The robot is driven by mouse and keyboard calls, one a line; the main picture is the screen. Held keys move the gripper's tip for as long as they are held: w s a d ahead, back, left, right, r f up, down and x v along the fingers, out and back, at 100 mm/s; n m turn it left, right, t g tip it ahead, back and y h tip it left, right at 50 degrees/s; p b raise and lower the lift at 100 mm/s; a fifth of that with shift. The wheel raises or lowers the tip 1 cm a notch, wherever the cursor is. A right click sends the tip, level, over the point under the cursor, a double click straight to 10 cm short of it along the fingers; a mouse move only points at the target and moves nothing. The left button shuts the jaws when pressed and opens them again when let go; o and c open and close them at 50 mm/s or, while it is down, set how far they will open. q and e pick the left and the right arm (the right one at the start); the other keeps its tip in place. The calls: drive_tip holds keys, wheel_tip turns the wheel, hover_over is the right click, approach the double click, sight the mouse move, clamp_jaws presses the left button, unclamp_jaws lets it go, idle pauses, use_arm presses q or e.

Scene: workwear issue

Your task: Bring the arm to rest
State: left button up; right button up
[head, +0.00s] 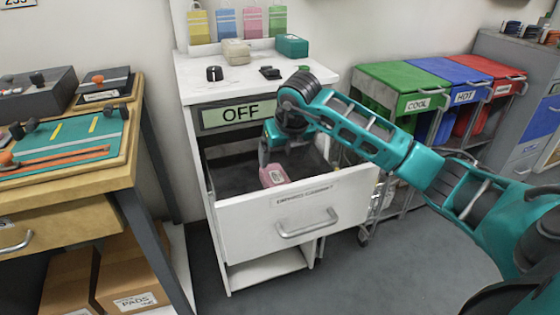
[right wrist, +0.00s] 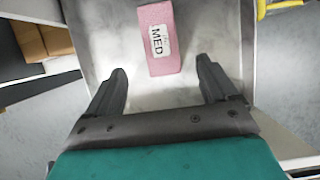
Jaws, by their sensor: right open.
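My right arm (head: 370,135) reaches in from the right in the head view. My right gripper (head: 272,150) is over the open drawer (head: 280,220) of the white cabinet; the arm partly hides it. In the right wrist view the right gripper (right wrist: 160,88) is open, with nothing between its fingers. A pink block (head: 273,176) lies in the drawer, just below the gripper. In the right wrist view the pink block (right wrist: 160,40) has a white "MED" label and lies beyond the fingertips. My left gripper is not in view.
The cabinet display (head: 242,113) reads "OFF". Small items, including a teal box (head: 292,45), stand on the cabinet top. A wooden workbench (head: 75,180) stands at left. Green (head: 400,85), blue and red bins stand at right. Grey floor (head: 335,270) is clear in front.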

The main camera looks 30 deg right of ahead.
drive_tip(key=shift+v, duration=0.85)
